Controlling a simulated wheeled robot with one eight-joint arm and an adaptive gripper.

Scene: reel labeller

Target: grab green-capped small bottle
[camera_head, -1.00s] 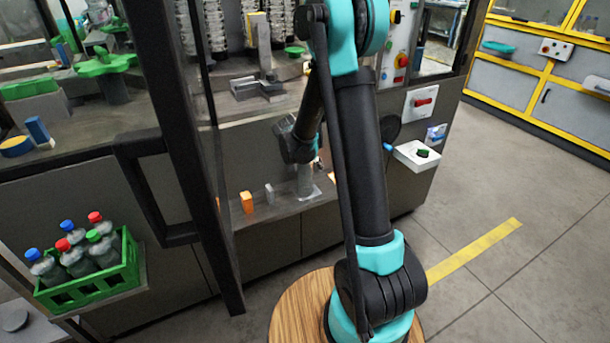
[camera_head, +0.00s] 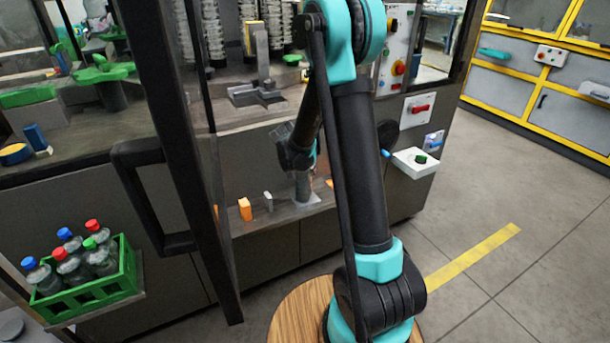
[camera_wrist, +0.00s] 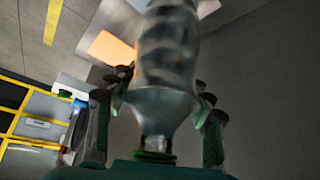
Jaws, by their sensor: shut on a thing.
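My gripper (camera_wrist: 162,94) is shut on a clear bottle (camera_wrist: 165,50) in the wrist view, one finger on each side. A green cap (camera_wrist: 155,156) shows at the neck end of this bottle, near the bottom of the picture. In the head view my gripper (camera_head: 298,165) is low at the front of the machine, partly behind my arm. A pale shape (camera_head: 304,187) under it looks like the held bottle, above or on a light patch; contact cannot be told. Another green-capped bottle (camera_head: 100,262) stands in the green crate (camera_head: 95,297) at lower left.
Red-capped and blue-capped bottles share the crate. A dark door frame with a handle (camera_head: 125,185) stands between crate and gripper. An orange block (camera_head: 245,209) and a small grey block (camera_head: 268,201) sit left of my gripper. Floor at right is open.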

